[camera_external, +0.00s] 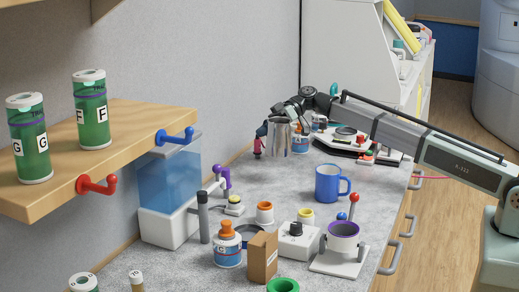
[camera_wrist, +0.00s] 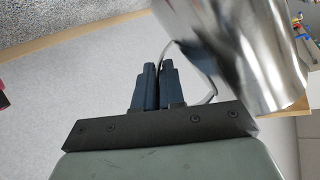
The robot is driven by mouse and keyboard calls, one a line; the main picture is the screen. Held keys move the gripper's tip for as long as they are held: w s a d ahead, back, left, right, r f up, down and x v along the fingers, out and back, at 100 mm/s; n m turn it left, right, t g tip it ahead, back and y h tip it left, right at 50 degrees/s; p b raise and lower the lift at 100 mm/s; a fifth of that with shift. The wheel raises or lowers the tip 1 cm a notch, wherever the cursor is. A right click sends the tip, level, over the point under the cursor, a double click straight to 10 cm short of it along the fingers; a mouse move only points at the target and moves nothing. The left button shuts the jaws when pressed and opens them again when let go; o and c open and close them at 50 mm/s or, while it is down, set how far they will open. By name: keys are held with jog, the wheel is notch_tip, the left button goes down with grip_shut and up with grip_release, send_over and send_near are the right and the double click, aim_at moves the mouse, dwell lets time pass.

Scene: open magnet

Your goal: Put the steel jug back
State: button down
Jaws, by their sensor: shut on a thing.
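The steel jug (camera_external: 279,139) is a shiny metal vessel held in the air above the back part of the counter. In the wrist view its body (camera_wrist: 240,50) fills the upper right, close to the fingers. My gripper (camera_wrist: 167,75) is shut on the jug's thin handle, which passes by the fingertips. In the external view my gripper (camera_external: 268,128) is at the jug's left side, small and partly hidden. Two hooks, one red (camera_external: 97,184) and one blue (camera_external: 175,136), stick out from the shelf edge, and both are empty.
A wooden shelf (camera_external: 130,125) at left holds two green canisters, G (camera_external: 29,140) and F (camera_external: 91,112). A blue mug (camera_external: 330,183), an orange-topped jar (camera_external: 227,245), a brown box (camera_external: 263,258) and a water tank (camera_external: 170,190) crowd the counter (camera_external: 385,180).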

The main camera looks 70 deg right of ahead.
jog(key=shift+w+d+f+m+t+h, duration=0.3)
jog(key=shift+w+f+m+t, duration=0.15)
jog(key=shift+f, duration=1.15)
jog(key=shift+w+d+f+m+t+h, duration=0.35)
jog(key=shift+w+f, duration=0.2)
jog(key=shift+f, duration=1.05)
jog(key=shift+w+d+f+m+t+h, duration=0.3)
jog(key=shift+w+f+m+t, duration=0.15)
jog(key=shift+f, duration=1.15)
jog(key=shift+f, duration=0.1)
jog(key=c, duration=1.2)
grip_release()
jog(key=shift+c, duration=0.2)
jog(key=v, duration=1.2)
